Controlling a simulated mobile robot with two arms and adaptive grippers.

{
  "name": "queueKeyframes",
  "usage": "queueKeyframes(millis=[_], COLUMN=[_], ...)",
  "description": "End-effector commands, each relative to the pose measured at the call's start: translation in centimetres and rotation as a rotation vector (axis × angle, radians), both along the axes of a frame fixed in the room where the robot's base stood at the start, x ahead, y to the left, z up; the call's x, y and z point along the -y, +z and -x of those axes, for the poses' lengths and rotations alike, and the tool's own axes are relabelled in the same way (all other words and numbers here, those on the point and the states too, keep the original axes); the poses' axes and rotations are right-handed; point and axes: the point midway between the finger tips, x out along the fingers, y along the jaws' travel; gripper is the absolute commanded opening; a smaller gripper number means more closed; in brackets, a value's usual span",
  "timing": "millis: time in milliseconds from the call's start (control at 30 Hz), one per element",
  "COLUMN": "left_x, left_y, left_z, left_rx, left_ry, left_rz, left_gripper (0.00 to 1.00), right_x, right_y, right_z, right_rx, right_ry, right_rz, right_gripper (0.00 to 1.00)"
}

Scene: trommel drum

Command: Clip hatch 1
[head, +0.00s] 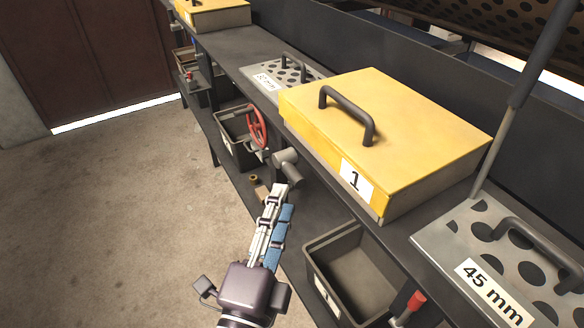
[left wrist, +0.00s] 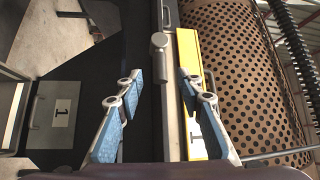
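Hatch 1 (head: 400,115) is a yellow box lid with a black handle and a white label "1". It sits closed on the bench. A grey knob-ended clip lever (head: 286,160) sticks out from the bench front, just below the hatch's left front side. My left gripper (head: 281,192) is just below and in front of the lever. In the left wrist view its two blue-padded fingers (left wrist: 160,82) are apart and empty. The lever (left wrist: 158,42) shows just beyond the fingertips, between them, beside the hatch's yellow edge (left wrist: 191,60). Contact is not visible. My right gripper is out of view.
A perforated "45 mm" plate (head: 455,245) with a handle lies right of the hatch. A red handwheel (head: 257,125) is left of the lever. Dark bins (head: 318,250) stand below the bench. The perforated drum (left wrist: 240,80) is behind. The floor at left is clear.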

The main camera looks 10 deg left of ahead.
Motion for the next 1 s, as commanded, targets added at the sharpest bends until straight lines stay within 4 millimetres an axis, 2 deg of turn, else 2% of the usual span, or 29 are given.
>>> queueKeyframes(millis=[200,500,867,1000], left_x=[0.3,1.0,1.1,1.1], left_y=[1.0,1.2,1.0,1.0], left_z=[-2.8,-6.8,-7.5,-7.4], left_rx=[0.006,0.001,-0.001,-0.001], left_ry=[0.002,-0.001,0.000,0.000], left_rz=[-0.003,-0.001,0.001,0.001], left_gripper=[0.34,0.34,0.34,0.20], right_x=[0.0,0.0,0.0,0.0], right_y=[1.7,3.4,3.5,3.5], right_z=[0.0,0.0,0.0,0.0], right_rx=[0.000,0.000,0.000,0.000], right_ry=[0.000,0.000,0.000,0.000], right_rz=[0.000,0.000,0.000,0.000], right_gripper=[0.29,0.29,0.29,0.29])
